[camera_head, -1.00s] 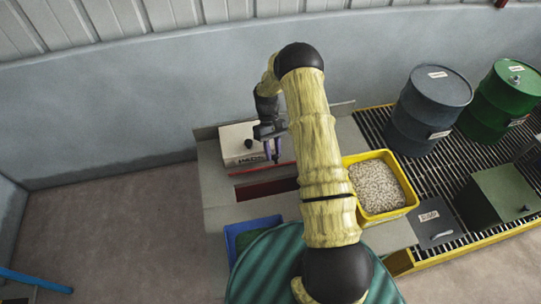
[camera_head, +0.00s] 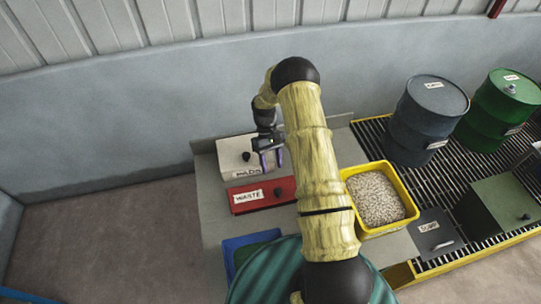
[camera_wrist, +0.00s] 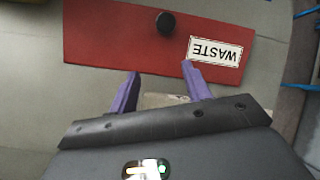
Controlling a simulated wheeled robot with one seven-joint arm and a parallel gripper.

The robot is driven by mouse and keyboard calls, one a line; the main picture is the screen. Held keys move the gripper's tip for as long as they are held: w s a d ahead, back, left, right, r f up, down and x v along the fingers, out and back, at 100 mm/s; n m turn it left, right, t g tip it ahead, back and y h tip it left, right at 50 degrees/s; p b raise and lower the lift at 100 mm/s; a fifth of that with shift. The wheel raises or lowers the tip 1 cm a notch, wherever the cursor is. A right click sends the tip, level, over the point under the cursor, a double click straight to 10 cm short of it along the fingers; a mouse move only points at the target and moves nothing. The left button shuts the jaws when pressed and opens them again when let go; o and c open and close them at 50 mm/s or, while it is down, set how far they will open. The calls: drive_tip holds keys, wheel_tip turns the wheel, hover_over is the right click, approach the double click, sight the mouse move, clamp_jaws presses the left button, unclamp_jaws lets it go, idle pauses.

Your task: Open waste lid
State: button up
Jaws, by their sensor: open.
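The red waste lid (camera_head: 250,199) lies flat on the bench with its white WASTE label facing up. No opening shows around it.
A blue bin (camera_head: 229,252) is in front. A yellow tray (camera_head: 407,213) of pale pellets stands right of my arm. Drums (camera_head: 430,110) and a green box stand on the grating further right.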

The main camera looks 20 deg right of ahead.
drive_tip(key=b+v, duration=0.4)
drive_tip(key=v, duration=1.3)
drive_tip(key=shift+w+d+r, duration=0.1)
drive_tip(key=shift+d+r, duration=0.05)
drive_tip(key=s+a+r+m+t, duration=0.1)
drive_tip(key=s+t, duration=0.3)
drive_tip(key=s, duration=0.9)
drive_tip(key=s+a+r+m+t, duration=0.2)
drive_tip(key=s+a+r+t, duration=0.2)
drive_tip(key=s, duration=0.9)
drive_tip(key=shift+s+a+r+m+t, duration=0.3)
drive_tip(key=shift+r+t, duration=0.05)
drive_tip(key=shift+t, duration=0.15)
